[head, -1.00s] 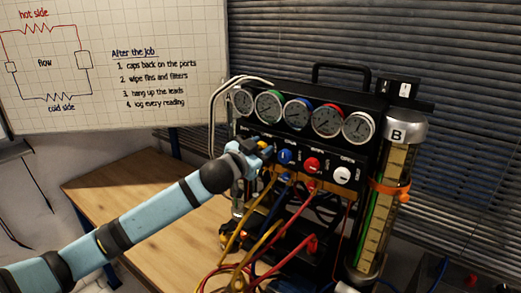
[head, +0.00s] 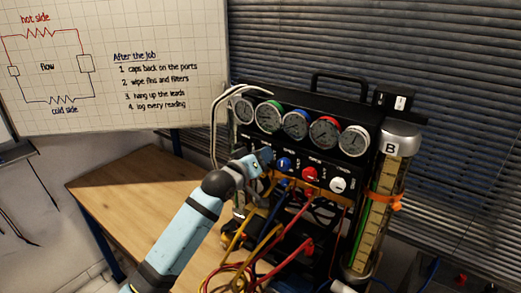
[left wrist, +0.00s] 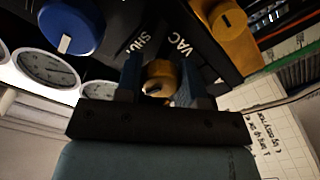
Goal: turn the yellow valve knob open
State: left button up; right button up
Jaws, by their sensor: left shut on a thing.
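The yellow valve knob (left wrist: 157,74) shows in the left wrist view between the two blue fingers of my left gripper (left wrist: 160,86). The fingers are shut on it, one on each side. In the head view my left gripper (head: 264,159) is at the left end of the knob row on the black gauge rig (head: 325,93) and hides the yellow knob. The panel by the knob carries the words VAC and SHUT, partly covered. My right gripper is in neither view.
A blue knob (head: 284,164), a red knob (head: 310,174) and a white knob (head: 338,185) sit to the right. Coloured hoses (head: 262,245) hang below the panel. A clear cylinder (head: 382,205) marked B stands at right. The wooden table (head: 125,195) is bare at left.

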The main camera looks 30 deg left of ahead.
pick_arm(q)
jog(key=shift+n+p, duration=0.75)
jog(key=shift+n, duration=0.35)
jog(key=o, duration=0.9)
jog(key=shift+s+a+b, duration=0.3)
jog(key=shift+s+b, duration=0.2)
jog(key=shift+s, duration=1.8)
jog(key=shift+s+a+b, duration=0.35)
jog(key=shift+s+b, duration=0.15)
jog(key=shift+s, duration=1.8)
jog(key=shift+s+a+b, duration=0.3)
jog(key=shift+s+b, duration=0.2)
jog(key=shift+s, duration=1.8)
